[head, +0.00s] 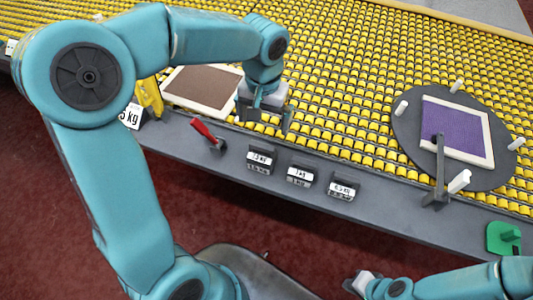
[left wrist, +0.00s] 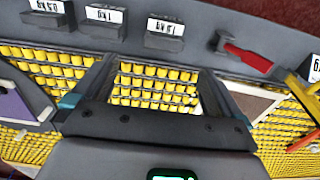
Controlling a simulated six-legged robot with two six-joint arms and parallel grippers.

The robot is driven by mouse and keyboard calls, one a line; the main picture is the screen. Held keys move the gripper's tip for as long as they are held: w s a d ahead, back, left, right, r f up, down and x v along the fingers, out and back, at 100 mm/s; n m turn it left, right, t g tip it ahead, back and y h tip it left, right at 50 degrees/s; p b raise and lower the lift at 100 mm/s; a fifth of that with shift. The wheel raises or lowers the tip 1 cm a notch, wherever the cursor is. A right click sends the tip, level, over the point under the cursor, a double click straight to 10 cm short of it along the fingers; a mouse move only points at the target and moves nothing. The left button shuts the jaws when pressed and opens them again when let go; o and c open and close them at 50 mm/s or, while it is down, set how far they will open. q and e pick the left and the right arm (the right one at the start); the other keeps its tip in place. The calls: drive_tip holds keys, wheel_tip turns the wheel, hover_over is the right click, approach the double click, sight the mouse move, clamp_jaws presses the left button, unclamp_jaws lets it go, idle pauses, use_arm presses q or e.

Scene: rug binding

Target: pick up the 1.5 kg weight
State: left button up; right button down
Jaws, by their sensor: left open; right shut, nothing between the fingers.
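The 1.5 kg weight (head: 260,158) is a small dark block with a white label on the grey front ledge, the leftmost of three in the head view. It also shows in the left wrist view (left wrist: 165,33) at the top, beyond the fingertips. My left gripper (head: 272,116) is open and empty above the yellow rollers, behind the weight and apart from it. Its spread fingers show in the left wrist view (left wrist: 158,72) with only rollers between them. My right gripper (head: 355,284) is low at the bottom of the head view, shut and away from the weights.
The 1 kg weight (head: 300,176) and 0.5 kg weight (head: 342,190) stand to the right on the ledge. A red-handled lever (head: 203,131) is to the left. A brown panel (head: 202,86) lies on the rollers. A round plate (head: 408,125) carries a purple panel (head: 455,130).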

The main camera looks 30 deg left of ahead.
sight(262, 145)
use_arm(q)
wheel_tip(262, 145, down, 9)
drive_tip(key=shift+a+r, duration=0.15)
drive_tip(key=shift+r, duration=0.05)
drive_tip(key=f, duration=0.3)
drive_tip(key=f+p, duration=0.1)
drive_tip(key=f, duration=0.1)
drive_tip(key=shift+w+a, duration=0.2)
drive_tip(key=shift+a, duration=0.1)
clamp_jaws()
drive_tip(key=shift+w, duration=0.1)
